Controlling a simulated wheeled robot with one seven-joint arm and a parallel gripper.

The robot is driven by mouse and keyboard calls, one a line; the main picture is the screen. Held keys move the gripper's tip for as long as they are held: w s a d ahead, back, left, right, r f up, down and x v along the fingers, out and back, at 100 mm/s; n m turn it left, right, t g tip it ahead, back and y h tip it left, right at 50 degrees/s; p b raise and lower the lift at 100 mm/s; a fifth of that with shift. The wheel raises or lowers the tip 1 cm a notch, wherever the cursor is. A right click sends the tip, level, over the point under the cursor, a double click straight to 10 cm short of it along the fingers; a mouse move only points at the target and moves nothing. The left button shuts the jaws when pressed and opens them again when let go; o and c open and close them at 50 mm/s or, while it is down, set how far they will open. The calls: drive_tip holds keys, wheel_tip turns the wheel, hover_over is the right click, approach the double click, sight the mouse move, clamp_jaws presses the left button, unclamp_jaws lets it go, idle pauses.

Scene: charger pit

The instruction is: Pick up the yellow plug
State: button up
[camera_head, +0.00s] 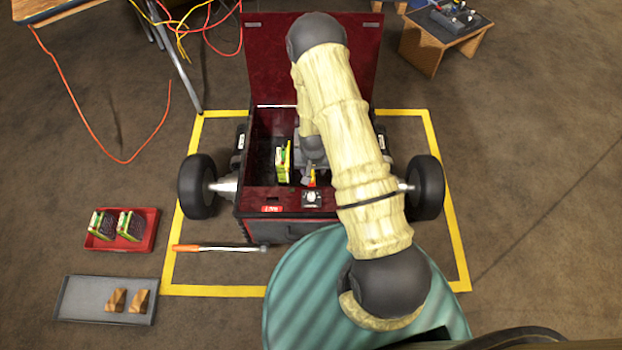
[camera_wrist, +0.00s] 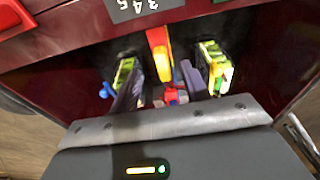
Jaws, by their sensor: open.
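The yellow plug (camera_wrist: 160,50) stands in the dark red box of the cart, near its front wall, with orange on one side. In the wrist view it lies ahead of my gripper (camera_wrist: 161,78), roughly in line with the gap between the two fingers. The fingers are apart, one on each side of that line; I cannot tell whether they touch it. A red and blue part (camera_wrist: 172,95) shows between the fingers, closer to the palm. In the head view the plug (camera_head: 312,178) is small, and my arm hides much of the box around it.
Green-yellow packs flank the fingers inside the box, on the left (camera_wrist: 122,75) and right (camera_wrist: 217,68). The box (camera_head: 258,130) has upright walls and a raised lid (camera_head: 265,60). A red tray (camera_head: 150,240), a grey tray (camera_head: 75,300) and an orange-handled tool (camera_head: 220,248) lie on the floor.

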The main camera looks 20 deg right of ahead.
sight(311, 174)
drive_tip(key=f+b, duration=0.2)
drive_tip(key=f, duration=0.1)
drive_tip(key=f+b, duration=0.1)
drive_tip(key=f, duration=0.1)
drive_tip(key=shift+w+a+f, duration=0.15)
drive_tip(key=shift+w+a, duration=0.05)
drive_tip(key=shift+w, duration=0.05)
idle(0.4)
clamp_jaws()
wheel_tip(311, 174, up, 10)
drive_tip(key=p, duration=0.4)
